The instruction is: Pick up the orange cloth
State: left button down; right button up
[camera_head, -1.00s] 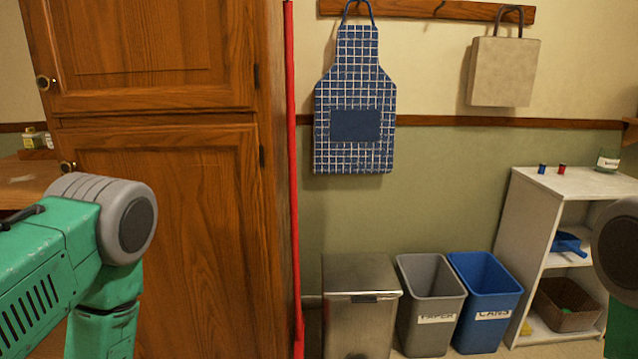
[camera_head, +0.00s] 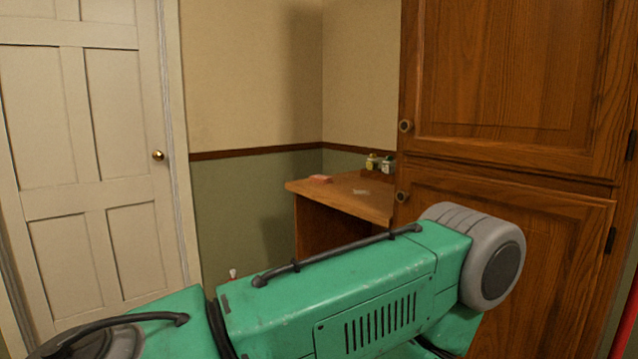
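No orange cloth can be made out in the head view. A small reddish-pink item (camera_head: 320,179) lies on the wooden desk (camera_head: 345,194), too small to identify. My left arm crosses the lower part of the view, but its gripper is out of frame. My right gripper is not in view either.
A tall wooden cabinet (camera_head: 510,230) stands at the right, beside the desk. Small bottles (camera_head: 373,162) stand at the back of the desk. A white panelled door (camera_head: 110,150) with a brass knob (camera_head: 158,155) is at the left.

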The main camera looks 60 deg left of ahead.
aim_at(322, 179)
jog(key=u, duration=1.95)
jog(key=i+j, duration=1.05)
jog(key=i+l, duration=0.05)
jog(key=i, duration=0.05)
